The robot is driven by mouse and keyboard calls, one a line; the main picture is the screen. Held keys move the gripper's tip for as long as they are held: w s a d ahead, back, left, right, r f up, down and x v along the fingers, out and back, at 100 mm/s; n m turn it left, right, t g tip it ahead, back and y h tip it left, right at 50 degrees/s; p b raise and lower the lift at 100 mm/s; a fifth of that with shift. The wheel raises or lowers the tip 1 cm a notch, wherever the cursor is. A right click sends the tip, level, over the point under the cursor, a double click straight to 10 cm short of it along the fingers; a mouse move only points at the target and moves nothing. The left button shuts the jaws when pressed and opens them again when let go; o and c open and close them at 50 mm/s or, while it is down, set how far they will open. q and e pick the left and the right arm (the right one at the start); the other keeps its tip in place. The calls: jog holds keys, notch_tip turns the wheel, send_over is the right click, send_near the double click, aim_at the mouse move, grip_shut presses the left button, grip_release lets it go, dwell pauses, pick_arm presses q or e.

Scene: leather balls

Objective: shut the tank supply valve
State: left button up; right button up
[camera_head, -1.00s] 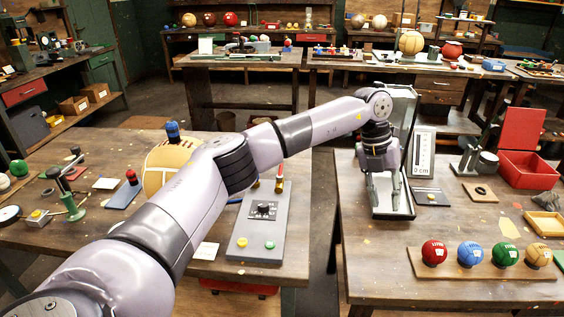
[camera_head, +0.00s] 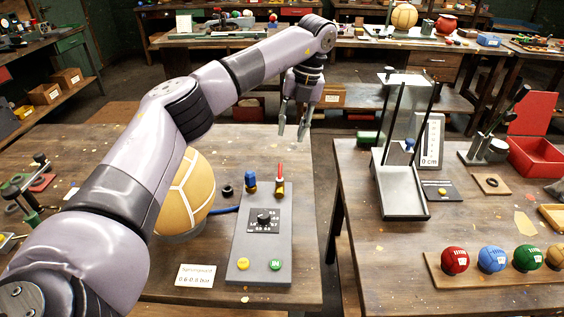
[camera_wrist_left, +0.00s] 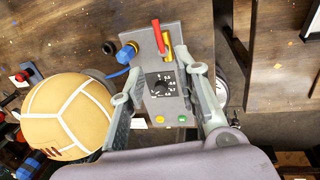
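A grey control panel (camera_head: 245,243) lies on the left table. At its far end stand a red lever (camera_head: 280,172) and a blue knob (camera_head: 251,181); which one is the tank supply valve is not readable. The panel also carries a black dial (camera_head: 264,217) and yellow and green buttons. My left gripper (camera_head: 291,130) is open and empty, above and beyond the panel's far end, apart from the lever. In the left wrist view its fingers (camera_wrist_left: 158,65) are spread, with the panel below and the red lever (camera_wrist_left: 157,34) near the fingertips. My right gripper is not in view.
A tan ball (camera_head: 186,195) stands left of the panel, partly behind my left arm. A sign card (camera_head: 195,276) lies in front. A gap separates this table from the right table, which holds a clear-plate stand (camera_head: 405,195) and a board (camera_head: 475,272) of small balls.

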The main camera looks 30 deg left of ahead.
pick_arm(q)
send_near(280, 169)
jog(key=f, duration=0.2)
jog(key=f+p, duration=0.1)
jog(key=f, duration=0.1)
jog(key=a+f, duration=0.1)
jog(key=f, duration=0.2)
jog(key=shift+s, duration=0.35)
jog(key=shift+a+f, duration=0.1)
jog(key=shift+f, duration=0.3)
grip_shut()
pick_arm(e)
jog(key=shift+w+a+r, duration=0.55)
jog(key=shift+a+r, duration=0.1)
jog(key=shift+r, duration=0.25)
